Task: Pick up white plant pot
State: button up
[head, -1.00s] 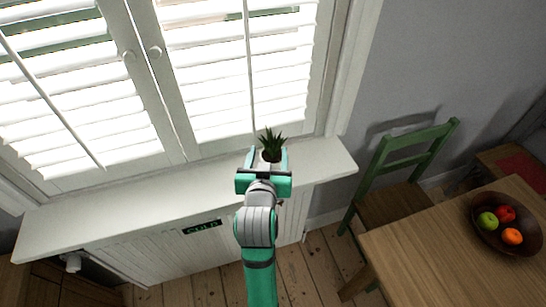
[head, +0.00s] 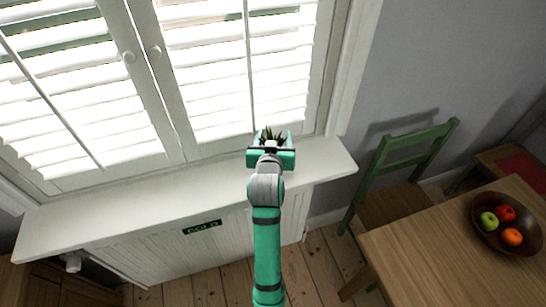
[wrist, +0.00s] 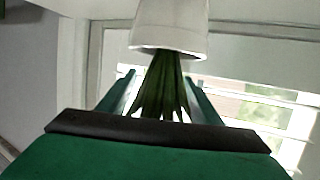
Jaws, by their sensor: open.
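The white plant pot (wrist: 170,27) shows upside down at the top of the wrist view, with dark green spiky leaves (wrist: 163,88) pointing down in that picture. In the head view only the leaf tips (head: 272,137) show above my gripper (head: 271,138); the pot is hidden behind it. My gripper is open, its two teal fingers (wrist: 160,82) on either side of the leaves in the wrist view. I cannot tell whether a finger touches the plant.
The plant is at the white window sill (head: 130,205), close to bright shutters (head: 200,75). A green chair (head: 405,165) stands right of the sill. A wooden table (head: 440,250) with a fruit bowl (head: 480,225) is at the lower right. The sill's left is clear.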

jog(key=shift+w, duration=0.1)
grip_shut()
jog(key=shift+r, duration=0.15)
